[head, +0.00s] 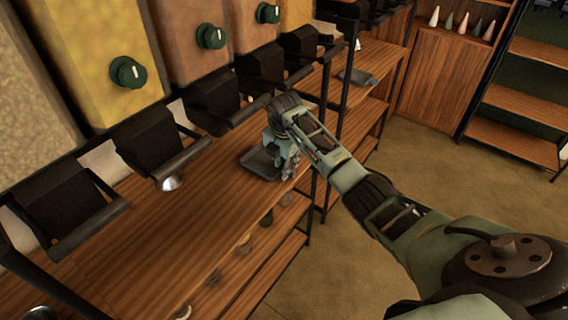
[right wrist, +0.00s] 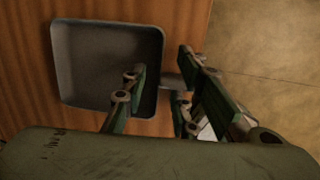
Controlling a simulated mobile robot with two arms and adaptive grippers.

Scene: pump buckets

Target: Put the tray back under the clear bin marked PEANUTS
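A dark grey square tray (head: 261,163) lies flat near the front edge of the wooden shelf. In the right wrist view the tray (right wrist: 85,65) shows with a short handle (right wrist: 176,81) on its right side, toward the shelf edge. My right gripper (head: 287,168) is low over the tray's front side. In the right wrist view its fingers (right wrist: 162,75) are apart, one over the tray and one past its edge near the handle; I cannot tell whether they touch it. Several bins with green knobs (head: 128,72) stand behind; no PEANUTS marking is readable. My left gripper is out of view.
Black dispensers (head: 153,139) line the back of the shelf (head: 150,240). A second grey tray (head: 357,77) lies farther along, past a black upright post (head: 323,130). Lower shelves hold small items. Coloured cones (head: 462,24) stand on a cabinet at the back. Shelf left of the tray is clear.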

